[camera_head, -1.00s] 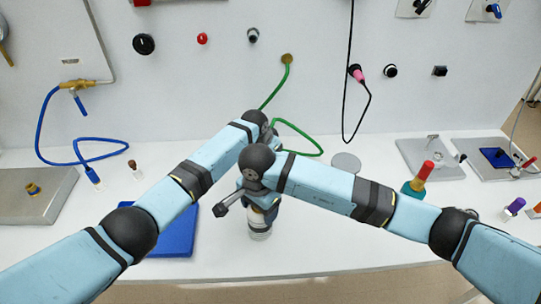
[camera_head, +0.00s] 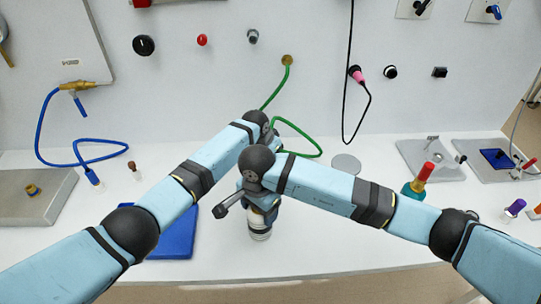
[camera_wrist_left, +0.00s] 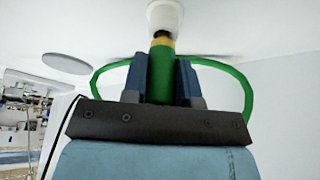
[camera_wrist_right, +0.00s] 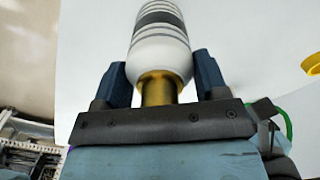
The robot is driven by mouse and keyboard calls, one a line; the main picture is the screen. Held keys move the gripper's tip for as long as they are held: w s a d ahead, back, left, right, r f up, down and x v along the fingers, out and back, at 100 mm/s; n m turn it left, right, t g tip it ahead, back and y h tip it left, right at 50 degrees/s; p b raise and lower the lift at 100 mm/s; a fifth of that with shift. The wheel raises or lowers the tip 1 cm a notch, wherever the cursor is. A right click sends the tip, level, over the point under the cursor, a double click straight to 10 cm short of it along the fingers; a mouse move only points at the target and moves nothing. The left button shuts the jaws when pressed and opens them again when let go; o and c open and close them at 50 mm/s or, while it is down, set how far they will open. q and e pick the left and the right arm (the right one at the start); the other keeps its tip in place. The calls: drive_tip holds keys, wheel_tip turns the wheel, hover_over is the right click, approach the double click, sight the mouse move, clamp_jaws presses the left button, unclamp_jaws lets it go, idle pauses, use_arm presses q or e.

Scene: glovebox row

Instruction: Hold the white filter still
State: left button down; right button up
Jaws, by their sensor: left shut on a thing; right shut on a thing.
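The white filter (camera_head: 259,229) is a white cylinder with dark bands, low in the middle of the head view, partly hidden by my arms. In the right wrist view the filter (camera_wrist_right: 160,50) has a brass neck between the fingers of my right gripper (camera_wrist_right: 162,76), which is shut on it. My left gripper (camera_wrist_left: 160,72) is shut on the green hose end (camera_wrist_left: 160,78), which has a yellow and dark tip. That tip points at a white end (camera_wrist_left: 165,16); I cannot tell whether they touch. In the head view my left gripper is mostly hidden behind my arms.
The green hose (camera_head: 299,128) runs to a brass wall port (camera_head: 287,60). A blue mat (camera_head: 172,237) lies left of the filter. A grey disc (camera_head: 346,163) and a teal bottle with a red top (camera_head: 417,182) stand to the right.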

use_arm(q)
wheel_tip(320, 180, up, 9)
drive_tip(key=shift+r, duration=0.1)
use_arm(e)
drive_tip(key=o, duration=1.1)
